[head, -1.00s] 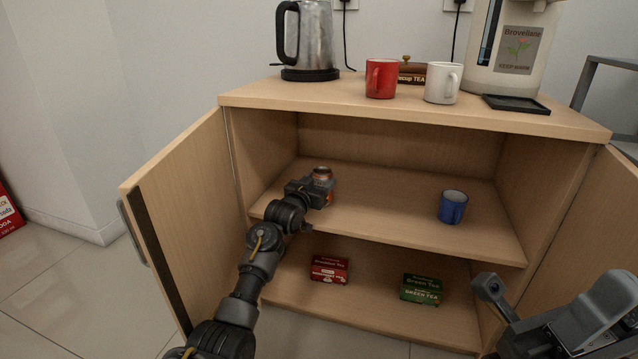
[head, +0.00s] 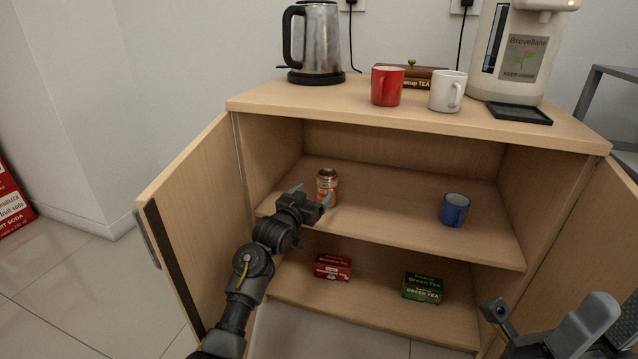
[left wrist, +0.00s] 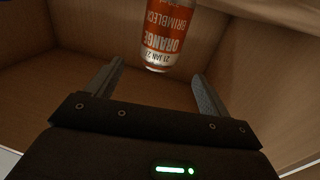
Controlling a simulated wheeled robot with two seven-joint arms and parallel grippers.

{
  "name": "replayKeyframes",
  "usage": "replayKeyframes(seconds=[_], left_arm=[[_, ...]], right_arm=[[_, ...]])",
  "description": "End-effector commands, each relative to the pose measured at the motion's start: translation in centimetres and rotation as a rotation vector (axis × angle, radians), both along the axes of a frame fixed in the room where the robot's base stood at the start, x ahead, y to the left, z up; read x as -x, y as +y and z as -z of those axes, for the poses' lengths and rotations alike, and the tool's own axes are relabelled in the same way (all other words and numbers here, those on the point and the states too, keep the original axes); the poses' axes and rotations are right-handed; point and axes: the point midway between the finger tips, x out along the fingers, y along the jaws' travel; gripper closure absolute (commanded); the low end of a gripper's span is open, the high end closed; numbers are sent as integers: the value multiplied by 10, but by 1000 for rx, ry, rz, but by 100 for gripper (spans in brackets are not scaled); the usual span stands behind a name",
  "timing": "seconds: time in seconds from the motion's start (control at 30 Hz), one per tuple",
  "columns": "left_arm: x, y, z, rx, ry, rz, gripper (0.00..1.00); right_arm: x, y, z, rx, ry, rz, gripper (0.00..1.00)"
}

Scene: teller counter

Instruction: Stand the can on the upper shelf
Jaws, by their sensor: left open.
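An orange can (head: 327,187) stands upright on the upper shelf (head: 395,213) of the open cabinet, towards its left side. My left gripper (head: 322,200) is open just in front of the can. In the left wrist view the can (left wrist: 168,38) shows beyond the two spread fingers of the left gripper (left wrist: 158,88), with a gap between them and nothing held. My right gripper (head: 545,330) is low at the right, in front of the cabinet; its jaws do not show clearly.
A blue mug (head: 455,210) stands on the same shelf at the right. A red tea box (head: 333,267) and a green tea box (head: 422,288) are on the lower shelf. Cabinet doors stand open at the left (head: 190,225) and right (head: 575,255). The shelf middle is clear.

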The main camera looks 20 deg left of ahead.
Motion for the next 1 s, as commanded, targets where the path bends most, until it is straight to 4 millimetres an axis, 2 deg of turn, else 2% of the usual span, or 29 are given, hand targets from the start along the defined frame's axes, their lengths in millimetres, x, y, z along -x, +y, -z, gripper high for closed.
replayKeyframes(seconds=[0.37, 0.47, 0.53, 0.57, 0.67, 0.7, 0.77, 0.8, 0.9, 1.0], left_arm=[[9, 0, -4, -1, -20, 3, 19], [26, -9, -26, 1, -126, 17, 19], [53, -20, -57, 7, -272, 37, 19], [70, -27, -74, 13, -352, 51, 19], [145, -47, -132, 53, -647, 98, 19], [180, -53, -154, 77, -766, 115, 19], [233, -58, -181, 119, -929, 136, 19], [267, -59, -196, 149, -1030, 147, 19], [346, -55, -224, 230, -1249, 161, 19], [407, -46, -240, 301, -1409, 163, 19]], right_arm=[[0, -2, 1, -3, 9, 6, 64], [0, -2, 1, -3, 8, 6, 64], [0, -2, 1, -3, 8, 6, 64], [0, -2, 1, -3, 8, 6, 64], [0, -2, 1, -3, 7, 5, 64], [0, -2, 1, -3, 7, 5, 64], [0, -2, 1, -3, 7, 5, 64], [0, -2, 1, -3, 6, 5, 64], [0, -2, 1, -3, 7, 5, 64], [0, -2, 1, -3, 7, 5, 64]])
